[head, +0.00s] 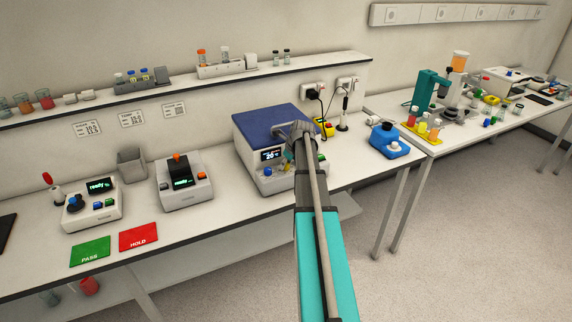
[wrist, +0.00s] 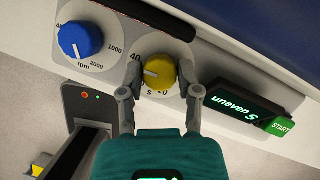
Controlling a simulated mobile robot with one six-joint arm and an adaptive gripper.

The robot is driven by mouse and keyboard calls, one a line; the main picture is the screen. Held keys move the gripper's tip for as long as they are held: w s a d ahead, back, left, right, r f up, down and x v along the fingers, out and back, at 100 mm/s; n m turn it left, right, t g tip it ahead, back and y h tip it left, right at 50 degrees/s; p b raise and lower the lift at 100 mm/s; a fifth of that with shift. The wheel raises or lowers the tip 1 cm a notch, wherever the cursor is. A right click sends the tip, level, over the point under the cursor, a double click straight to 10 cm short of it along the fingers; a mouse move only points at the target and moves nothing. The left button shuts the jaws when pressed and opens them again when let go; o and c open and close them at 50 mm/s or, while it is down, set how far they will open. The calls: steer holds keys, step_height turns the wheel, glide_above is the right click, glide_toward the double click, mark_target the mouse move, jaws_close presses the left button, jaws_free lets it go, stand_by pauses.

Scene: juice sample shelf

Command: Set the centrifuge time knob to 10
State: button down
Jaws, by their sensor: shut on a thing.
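The centrifuge (head: 243,133) is a white box with a blue lid on the left bench. Its yellow knob (wrist: 158,70) sits on a white dial marked in s; a 40 shows beside the left finger, and other marks are partly hidden. A pale pointer line on the knob points roughly left in the wrist view. My gripper (wrist: 157,82) is shut on the yellow knob, one finger on each side. The blue rpm knob (wrist: 80,40) is left of it. The dark display (wrist: 238,107) shows "uneven" in green, beside a green START button (wrist: 280,127).
Two small white devices (head: 93,205) (head: 186,186) stand left of the centrifuge, behind green PASS (head: 90,251) and red HOLD (head: 138,237) mats. A blue device (head: 388,142) stands to its right. A wall shelf (head: 185,88) runs above.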

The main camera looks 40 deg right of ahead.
steer(key=n, duration=0.2)
steer(key=n+y, duration=0.1)
steer(key=n, duration=0.1)
steer(key=shift+d+g+y, duration=0.1)
steer(key=shift+g+y, duration=0.2)
steer(key=n+y, duration=0.1)
steer(key=n, duration=0.3)
steer(key=shift+w+g, duration=0.1)
steer(key=shift+g, duration=0.3)
steer(key=n+g, duration=0.1)
steer(key=n, duration=0.2)
steer(key=shift+n+y, duration=0.3)
steer(key=shift+n+g, duration=0.8)
steer(key=shift+n, duration=0.8)
steer(key=shift+c, duration=1.5)
jaws_free()
steer(key=shift+m, duration=0.4)
